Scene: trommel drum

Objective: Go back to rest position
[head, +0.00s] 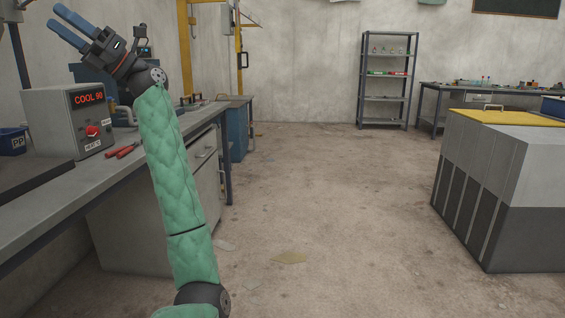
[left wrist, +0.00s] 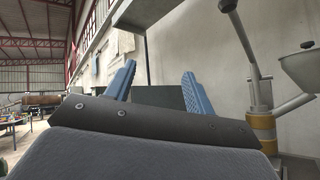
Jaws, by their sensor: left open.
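My left gripper (head: 68,27) is raised at the upper left of the head view, above the workbench (head: 60,195) and apart from it. Its two blue fingers are spread with nothing between them. The left wrist view also shows the gripper (left wrist: 160,88), with a clear gap between the blue fingers. My left arm, in a green quilted sleeve, reaches up from the bottom of the head view. My right gripper is in neither view.
On the workbench stand a grey control box (head: 87,118) reading "COOL 90", red-handled pliers (head: 122,150) and a blue bin (head: 12,141). A grey unit with a yellow lid (head: 508,117) stands at right. A shelf rack (head: 387,85) is at the back. The middle floor is mostly clear.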

